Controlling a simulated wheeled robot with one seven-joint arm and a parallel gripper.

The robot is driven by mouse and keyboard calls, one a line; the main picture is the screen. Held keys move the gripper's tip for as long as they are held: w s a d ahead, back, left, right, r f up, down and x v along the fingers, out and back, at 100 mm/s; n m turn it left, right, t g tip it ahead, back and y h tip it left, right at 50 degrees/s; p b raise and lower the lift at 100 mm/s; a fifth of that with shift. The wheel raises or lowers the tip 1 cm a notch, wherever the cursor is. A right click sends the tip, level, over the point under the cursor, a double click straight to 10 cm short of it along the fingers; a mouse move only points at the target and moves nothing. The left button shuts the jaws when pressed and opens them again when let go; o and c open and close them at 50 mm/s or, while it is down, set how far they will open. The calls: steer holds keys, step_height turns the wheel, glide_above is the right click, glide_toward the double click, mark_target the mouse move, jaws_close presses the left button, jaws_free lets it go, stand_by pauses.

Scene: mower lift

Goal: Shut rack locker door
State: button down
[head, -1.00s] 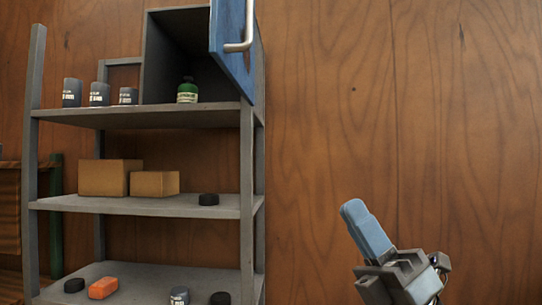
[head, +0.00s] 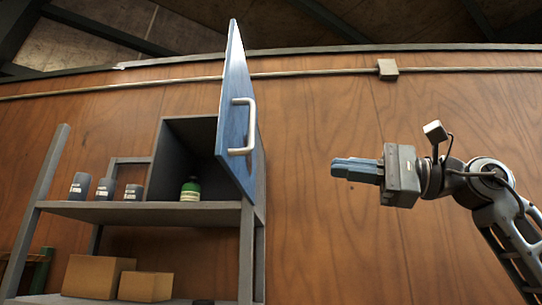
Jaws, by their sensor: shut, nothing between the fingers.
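The rack locker (head: 182,140) is a grey open box on the rack's top shelf. Its blue door (head: 236,110) stands wide open, swung out from the locker's right side toward me. A pale metal handle (head: 242,126) is on the door's face. A green bottle (head: 191,189) stands at the locker's opening. My gripper (head: 334,168) is shut and empty. It is to the right of the door, apart from it, and points left at a height slightly below the handle in the picture.
Several grey cans (head: 105,189) stand on the top shelf (head: 140,213) left of the locker. Two cardboard boxes (head: 98,276) sit on the shelf below. The wooden wall (head: 330,110) is behind. The space between my gripper and the door is clear.

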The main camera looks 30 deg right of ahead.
steer(key=w+a+r+n+h+p, duration=0.1)
steer(key=w+a+r+h+p, duration=0.1)
steer(key=w+a+r+p, duration=0.2)
steer(key=w+a, duration=0.3)
steer(key=a, duration=0.3)
steer(key=shift+w+t, duration=0.3)
steer(key=shift+w, duration=0.05)
steer(key=shift+a, duration=0.15)
